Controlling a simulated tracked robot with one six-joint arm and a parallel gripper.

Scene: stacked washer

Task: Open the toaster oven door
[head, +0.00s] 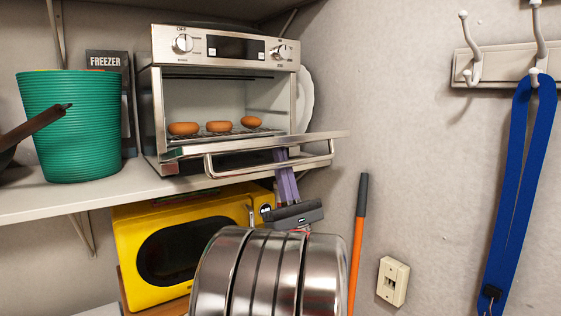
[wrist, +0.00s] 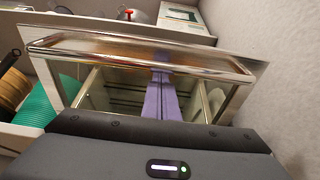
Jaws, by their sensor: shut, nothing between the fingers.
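The silver toaster oven (head: 220,32) sits on the shelf. Its door (head: 240,146) is folded down to about level, with the cavity and several brown rolls on the rack (head: 215,127) visible. The door handle (head: 270,167) is a bar along the door's front edge; it also crosses the top of the wrist view (wrist: 130,57). My gripper (head: 281,154) has its purple fingers together with nothing between them. They point up beside the right part of the handle. In the wrist view the fingertips (wrist: 161,72) are close to the bar; contact cannot be told.
A yellow microwave (head: 128,240) is below the shelf (head: 60,195). A green basket (head: 72,125) and a freezer box (head: 107,62) stand left of the oven. An orange-handled pole (head: 359,240) leans at the right wall. A blue strap (head: 510,180) hangs from hooks.

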